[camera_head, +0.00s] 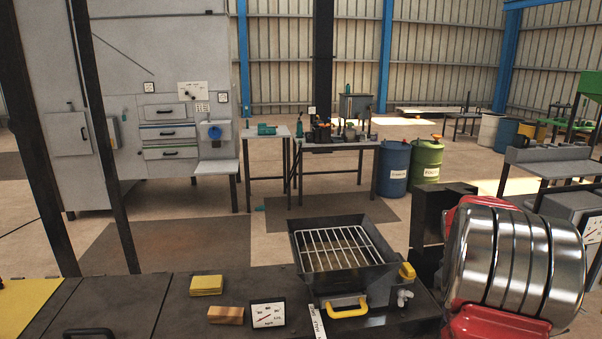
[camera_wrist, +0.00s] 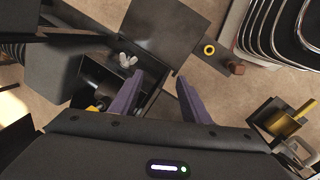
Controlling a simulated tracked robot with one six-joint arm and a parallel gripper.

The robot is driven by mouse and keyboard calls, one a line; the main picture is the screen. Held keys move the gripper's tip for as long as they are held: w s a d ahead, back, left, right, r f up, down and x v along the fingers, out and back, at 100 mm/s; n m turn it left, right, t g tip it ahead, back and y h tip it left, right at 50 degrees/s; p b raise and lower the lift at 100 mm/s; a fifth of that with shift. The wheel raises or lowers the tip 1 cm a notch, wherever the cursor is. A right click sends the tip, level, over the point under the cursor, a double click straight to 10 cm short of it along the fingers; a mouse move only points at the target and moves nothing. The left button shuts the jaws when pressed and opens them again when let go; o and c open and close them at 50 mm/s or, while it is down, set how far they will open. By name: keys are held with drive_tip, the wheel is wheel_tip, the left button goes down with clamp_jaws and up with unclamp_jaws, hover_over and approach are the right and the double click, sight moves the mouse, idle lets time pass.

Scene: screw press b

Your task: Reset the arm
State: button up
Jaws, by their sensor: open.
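My gripper (camera_wrist: 162,80) shows in the wrist view, with two dark purple fingers spread apart and nothing between them. Beyond the fingertips are a dark flat plate (camera_wrist: 168,38) and brown floor. A pale winged knob (camera_wrist: 128,60) shows left of the fingers, beside dark machine parts. My gripper does not show in the head view.
In the head view, a dark bench in front carries a tray with a wire rack (camera_head: 338,250), a yellow handle (camera_head: 347,308), a yellow pad (camera_head: 206,285), a wooden block (camera_head: 226,315) and a gauge (camera_head: 268,314). A chrome-ribbed red body (camera_head: 515,265) fills the right.

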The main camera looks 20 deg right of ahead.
drive_tip(key=a+r+m+t, duration=0.1)
drive_tip(key=a+r+m, duration=0.15)
drive_tip(key=a, duration=0.95)
drive_tip(key=a+r+m+t, duration=0.15)
drive_tip(key=a+r, duration=0.25)
drive_tip(key=a, duration=0.9)
drive_tip(key=s+a+r+n+t, duration=0.1)
drive_tip(key=s+a, duration=0.1)
drive_tip(key=a, duration=0.5)
drive_tip(key=s+a+r+t+y, duration=0.1)
drive_tip(key=s+a+r, duration=0.1)
drive_tip(key=a, duration=0.6)
drive_tip(key=s+a+r+n+t+y, duration=0.1)
drive_tip(key=s+a+r, duration=0.1)
drive_tip(key=a, duration=0.6)
drive_tip(key=shift+s+r+n+t, duration=0.2)
drive_tip(key=shift+s+n+t, duration=0.15)
drive_tip(key=shift+s, duration=0.4)
drive_tip(key=c, duration=0.3)
drive_tip(key=shift+d, duration=0.2)
